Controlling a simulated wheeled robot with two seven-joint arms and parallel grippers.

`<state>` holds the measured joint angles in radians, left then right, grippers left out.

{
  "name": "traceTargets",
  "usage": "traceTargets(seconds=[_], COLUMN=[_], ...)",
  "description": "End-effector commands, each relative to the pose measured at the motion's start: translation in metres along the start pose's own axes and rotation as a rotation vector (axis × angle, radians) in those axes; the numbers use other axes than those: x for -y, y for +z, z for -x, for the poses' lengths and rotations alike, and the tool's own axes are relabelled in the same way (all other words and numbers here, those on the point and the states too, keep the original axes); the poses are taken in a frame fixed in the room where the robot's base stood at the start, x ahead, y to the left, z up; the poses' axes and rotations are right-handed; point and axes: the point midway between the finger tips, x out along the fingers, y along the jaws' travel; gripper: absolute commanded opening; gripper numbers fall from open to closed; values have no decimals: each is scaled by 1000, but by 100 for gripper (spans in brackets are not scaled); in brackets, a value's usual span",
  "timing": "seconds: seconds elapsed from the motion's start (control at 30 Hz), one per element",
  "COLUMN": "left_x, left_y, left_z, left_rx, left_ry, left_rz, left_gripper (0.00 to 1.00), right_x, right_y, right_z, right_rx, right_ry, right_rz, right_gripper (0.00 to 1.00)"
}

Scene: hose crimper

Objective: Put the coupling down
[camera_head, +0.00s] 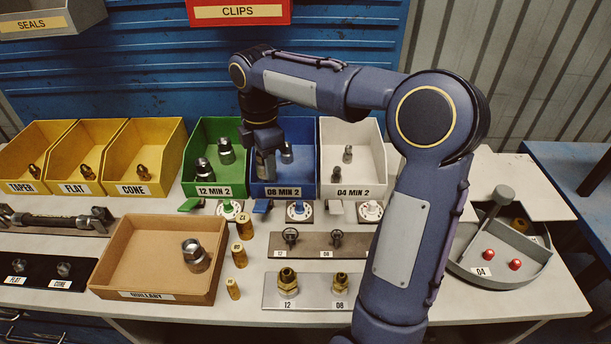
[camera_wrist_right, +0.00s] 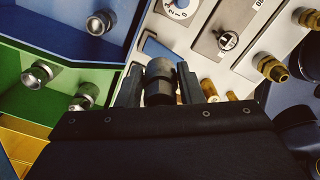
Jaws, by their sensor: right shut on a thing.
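My right gripper (camera_head: 264,152) hangs down at the front left of the blue bin (camera_head: 312,170), labelled 08 MIN 2, close to the green bin's side. It is shut on a coupling (camera_wrist_right: 160,82), a dark short cylinder between the two fingers in the wrist view. In the head view the held coupling is mostly hidden by the gripper. Another metal coupling (camera_head: 287,152) stands in the blue bin; it also shows in the wrist view (camera_wrist_right: 100,22). I cannot tell how high the held coupling is. My left gripper is not in view.
The green bin (camera_head: 190,165) holds two couplings, and the white bin (camera_head: 377,160) holds smaller ones. Brass fittings (camera_head: 287,283) stand on a plate.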

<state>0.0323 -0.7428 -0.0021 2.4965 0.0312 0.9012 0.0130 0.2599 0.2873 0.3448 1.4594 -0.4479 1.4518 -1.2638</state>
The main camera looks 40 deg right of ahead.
Motion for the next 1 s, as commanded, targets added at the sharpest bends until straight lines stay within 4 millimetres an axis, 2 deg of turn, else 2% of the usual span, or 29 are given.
traceTargets(seconds=[0.3,0.43,0.53,0.83,1.0], left_x=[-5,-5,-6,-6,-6], left_y=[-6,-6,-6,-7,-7], left_z=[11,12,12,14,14], left_rx=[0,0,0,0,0], left_ry=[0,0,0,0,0], left_rz=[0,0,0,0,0], left_gripper=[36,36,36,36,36], right_x=[-32,-40,-44,-51,-50], right_y=[73,89,99,113,112], right_z=[-34,-61,-74,-92,-118], right_rx=[1,-1,0,0,0], right_ry=[-3,-3,-1,-1,-2], right_rz=[-8,-5,-4,-5,-1], right_gripper=[7,7,7,7,7])
